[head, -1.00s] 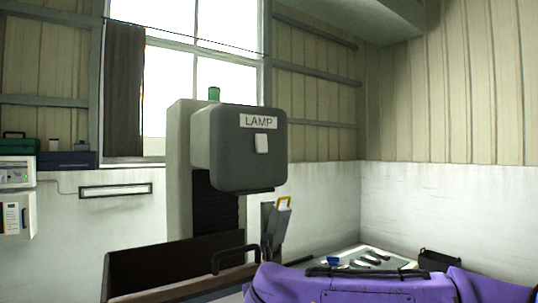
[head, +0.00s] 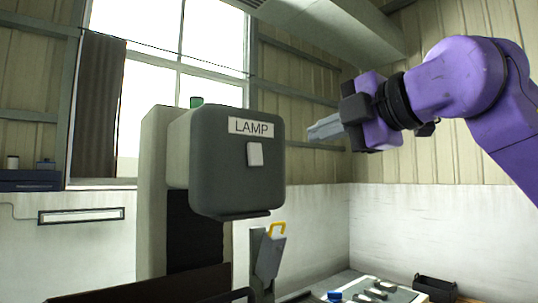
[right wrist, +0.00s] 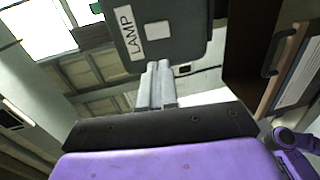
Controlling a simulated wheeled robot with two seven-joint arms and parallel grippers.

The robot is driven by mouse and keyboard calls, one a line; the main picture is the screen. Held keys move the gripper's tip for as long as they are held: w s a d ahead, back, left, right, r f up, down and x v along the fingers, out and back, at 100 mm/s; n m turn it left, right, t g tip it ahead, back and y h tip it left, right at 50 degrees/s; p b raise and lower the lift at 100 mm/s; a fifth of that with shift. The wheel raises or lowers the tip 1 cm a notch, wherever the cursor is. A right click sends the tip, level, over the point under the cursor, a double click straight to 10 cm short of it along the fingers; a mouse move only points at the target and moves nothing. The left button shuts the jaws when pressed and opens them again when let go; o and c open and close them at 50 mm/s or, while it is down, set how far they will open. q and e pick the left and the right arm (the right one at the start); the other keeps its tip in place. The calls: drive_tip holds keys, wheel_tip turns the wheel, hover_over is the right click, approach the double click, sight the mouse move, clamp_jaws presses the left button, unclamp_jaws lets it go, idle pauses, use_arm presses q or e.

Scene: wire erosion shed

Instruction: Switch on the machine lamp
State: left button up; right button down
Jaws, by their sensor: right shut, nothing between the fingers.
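The machine head is a dark grey rounded box (head: 236,185) with a white label reading LAMP (head: 251,128) and a pale rocker switch (head: 255,154) below it. In the right wrist view the box (right wrist: 190,15), the label (right wrist: 130,40) and the switch (right wrist: 158,30) show near the top. My right gripper (head: 312,133) is shut and empty, to the right of the box and apart from it in the head view, its fingers pointing left. In the right wrist view its closed fingers (right wrist: 158,68) point up toward the switch. My left gripper is not in view.
A grey column (head: 155,190) stands behind the box, with a green cap (head: 196,101) above. Below hang a grey bracket with a yellow handle (head: 277,228). A tray with several tools (head: 375,290) and a black bin (head: 435,287) lie lower right. Air around the switch is clear.

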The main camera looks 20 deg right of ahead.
sight(259, 159)
drive_tip(key=p+x, duration=0.4)
drive_tip(key=x, duration=1)
drive_tip(key=shift+w+d+f+p, duration=0.1)
drive_tip(key=shift+p, duration=0.25)
drive_tip(key=shift+w+f, duration=0.15)
drive_tip(key=shift+w, duration=0.35)
drive_tip(key=shift+f, duration=0.1)
